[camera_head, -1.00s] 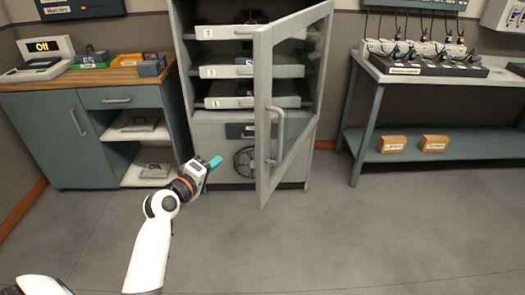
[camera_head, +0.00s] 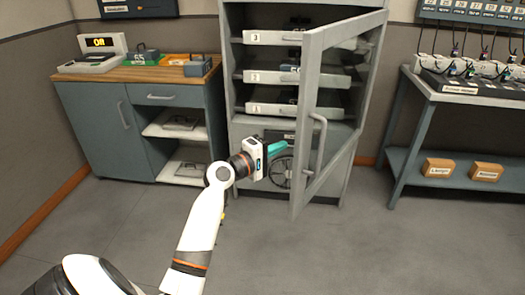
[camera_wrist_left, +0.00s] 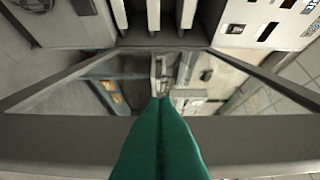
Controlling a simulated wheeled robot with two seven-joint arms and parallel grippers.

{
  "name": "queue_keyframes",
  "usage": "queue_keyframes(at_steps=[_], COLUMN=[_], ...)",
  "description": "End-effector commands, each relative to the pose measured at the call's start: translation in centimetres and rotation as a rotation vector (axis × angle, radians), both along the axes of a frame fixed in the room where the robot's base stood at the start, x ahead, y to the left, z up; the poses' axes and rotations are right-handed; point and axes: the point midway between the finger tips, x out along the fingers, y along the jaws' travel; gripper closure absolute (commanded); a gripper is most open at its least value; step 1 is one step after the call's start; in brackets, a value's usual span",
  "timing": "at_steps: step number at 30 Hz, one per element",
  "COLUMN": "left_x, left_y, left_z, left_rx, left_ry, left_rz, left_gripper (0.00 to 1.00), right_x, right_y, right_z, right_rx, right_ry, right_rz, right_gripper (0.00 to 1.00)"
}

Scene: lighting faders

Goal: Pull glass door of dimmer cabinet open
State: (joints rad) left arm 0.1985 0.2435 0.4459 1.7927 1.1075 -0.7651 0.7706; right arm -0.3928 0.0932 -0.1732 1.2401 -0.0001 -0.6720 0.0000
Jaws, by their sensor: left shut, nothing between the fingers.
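The glass door (camera_head: 335,125) of the dimmer cabinet (camera_head: 231,100) stands swung out, hinged on the right, with its grey frame edge toward me. Its bar handle (camera_head: 318,145) is on the door's outer face. My left gripper (camera_head: 285,145) is shut and empty, with teal fingers, in front of the cabinet's lower part and left of the door's free edge. In the left wrist view the shut fingers (camera_wrist_left: 160,140) point at the door frame and glass (camera_wrist_left: 130,85); I cannot tell if they touch. My right gripper is not in view.
Inside the cabinet are several shelf units (camera_head: 275,76) and a fan (camera_head: 281,172) below. A wood-topped counter (camera_head: 140,74) stands left. A bench (camera_head: 465,99) with cables and two boxes (camera_head: 438,168) stands right. The floor in front (camera_head: 370,250) is clear.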

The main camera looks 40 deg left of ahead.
Motion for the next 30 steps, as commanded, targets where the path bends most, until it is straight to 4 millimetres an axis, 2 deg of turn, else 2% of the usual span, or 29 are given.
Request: queue_keyframes(at_steps=[3, 6, 23, 26, 30], left_x=[0.0, 0.0, 0.1, 0.3, 0.6], left_y=[-1.6, -2.3, -3.0, -3.7, -5.6], left_z=[0.1, 0.0, 0.0, -0.1, -0.1], left_rx=[-0.001, 0.0, -0.002, -0.005, -0.009], left_ry=[-0.001, 0.001, 0.002, 0.006, 0.01], left_rz=[0.0, 0.001, 0.007, 0.018, 0.047], left_gripper=[1.0, 1.0, 1.0, 1.0, 1.0], right_x=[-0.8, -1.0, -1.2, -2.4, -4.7], right_y=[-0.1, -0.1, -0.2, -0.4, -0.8], right_z=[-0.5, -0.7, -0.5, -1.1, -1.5], right_rx=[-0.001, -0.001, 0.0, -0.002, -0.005], right_ry=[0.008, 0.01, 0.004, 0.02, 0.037], right_rz=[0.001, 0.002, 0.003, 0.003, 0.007], right_gripper=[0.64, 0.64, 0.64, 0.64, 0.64])
